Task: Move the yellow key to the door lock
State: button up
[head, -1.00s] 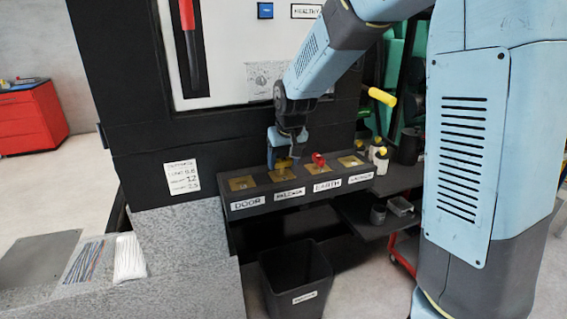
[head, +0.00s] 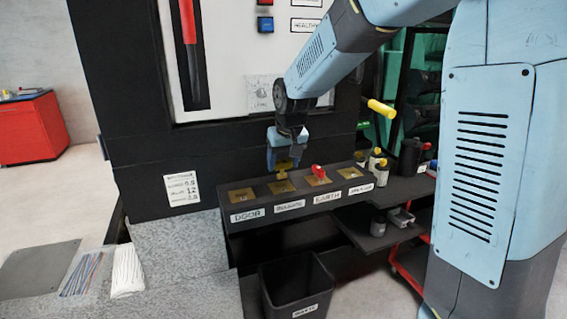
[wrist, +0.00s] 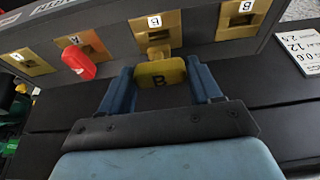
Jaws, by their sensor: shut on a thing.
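The yellow key (head: 283,167), marked B, is between the blue fingers of my gripper (head: 285,158). My gripper (wrist: 160,85) is shut on the key's bow. The door lock (head: 241,196) is the leftmost brass plate above the DOOR label, one plate left of the key. In the wrist view the door lock (wrist: 238,22) is at upper right, its slot empty.
A red key (head: 318,171) stands in the EARTH lock, right of my gripper. A fourth plate (head: 348,173) lies beyond it. Yellow-topped bottles (head: 378,165) stand at right. A black bin (head: 297,283) is below the ledge. The black cabinet wall rises behind the locks.

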jog(key=shift+s+a, duration=0.55)
jog(key=shift+a, duration=1.4)
jog(key=shift+s+a, duration=0.6)
jog(key=shift+a, duration=1.3)
jog(key=shift+s+a, duration=0.55)
jog(key=shift+a, duration=1.4)
jog(key=shift+f, duration=0.1)
jog(key=shift+w+a+f+g+h, duration=0.1)
jog(key=shift+w+f+g+h, duration=0.1)
jog(key=shift+w+f+g, duration=0.35)
jog(key=shift+w+a+f+g+h, duration=0.1)
jog(key=shift+w+f+g+h, duration=0.15)
jog(key=shift+g, duration=0.5)
jog(key=shift+s+f, duration=0.1)
jog(key=shift+f, duration=1.5)
jog(key=o, duration=1.2)
